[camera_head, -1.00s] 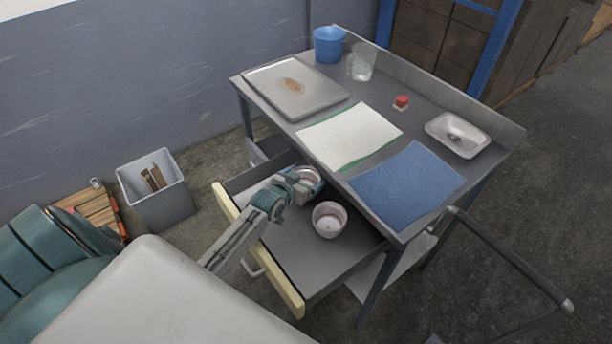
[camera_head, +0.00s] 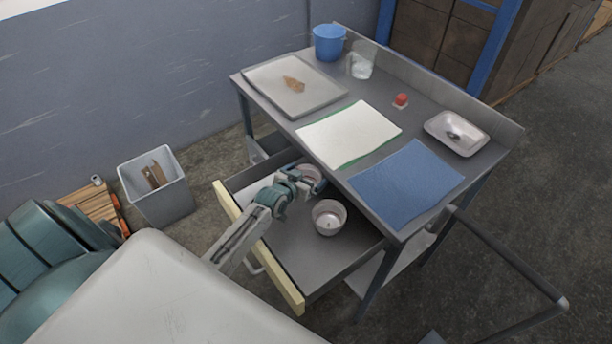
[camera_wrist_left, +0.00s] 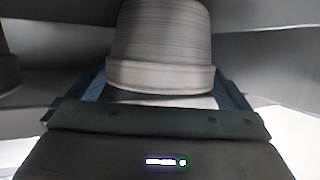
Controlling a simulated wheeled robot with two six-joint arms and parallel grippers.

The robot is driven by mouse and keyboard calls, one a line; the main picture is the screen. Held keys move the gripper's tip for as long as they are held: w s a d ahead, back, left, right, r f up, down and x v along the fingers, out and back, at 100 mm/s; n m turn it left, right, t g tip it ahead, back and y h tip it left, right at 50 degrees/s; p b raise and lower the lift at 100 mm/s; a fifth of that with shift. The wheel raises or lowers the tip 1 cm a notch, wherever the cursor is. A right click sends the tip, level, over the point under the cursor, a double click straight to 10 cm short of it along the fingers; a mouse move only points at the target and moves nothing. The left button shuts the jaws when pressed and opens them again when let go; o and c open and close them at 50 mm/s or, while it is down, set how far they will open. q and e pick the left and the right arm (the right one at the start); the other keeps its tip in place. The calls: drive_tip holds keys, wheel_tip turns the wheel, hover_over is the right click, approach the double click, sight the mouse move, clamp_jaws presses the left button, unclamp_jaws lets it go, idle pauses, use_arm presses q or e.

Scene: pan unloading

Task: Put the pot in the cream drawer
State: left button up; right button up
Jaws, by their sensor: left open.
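The cream-fronted drawer (camera_head: 292,289) is pulled out from under the grey table. A pale, ribbed pot (camera_head: 310,173) is at the drawer's back part, partly hidden by my left gripper (camera_head: 314,183). In the left wrist view the pot (camera_wrist_left: 160,45) stands between my two open fingers, which reach along both its sides. Whether it rests on the drawer floor is hard to tell. A second pale round pot (camera_head: 328,218) stands upright in the drawer, to the right of my gripper. My right gripper is not in view.
On the table are a blue bucket (camera_head: 328,43), a glass jug (camera_head: 360,64), a metal tray (camera_head: 265,88), a white-green cloth (camera_head: 348,133), a blue mat (camera_head: 407,184), a red item (camera_head: 401,99) and a white dish (camera_head: 440,132). A grey bin (camera_head: 170,201) stands left. The drawer's front floor is bare.

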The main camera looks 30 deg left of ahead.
use_arm(q)
drive_tip(key=b+v, duration=0.1)
drive_tip(key=v, duration=0.6)
drive_tip(key=shift+s, duration=0.1)
drive_tip(key=shift+r, duration=0.1)
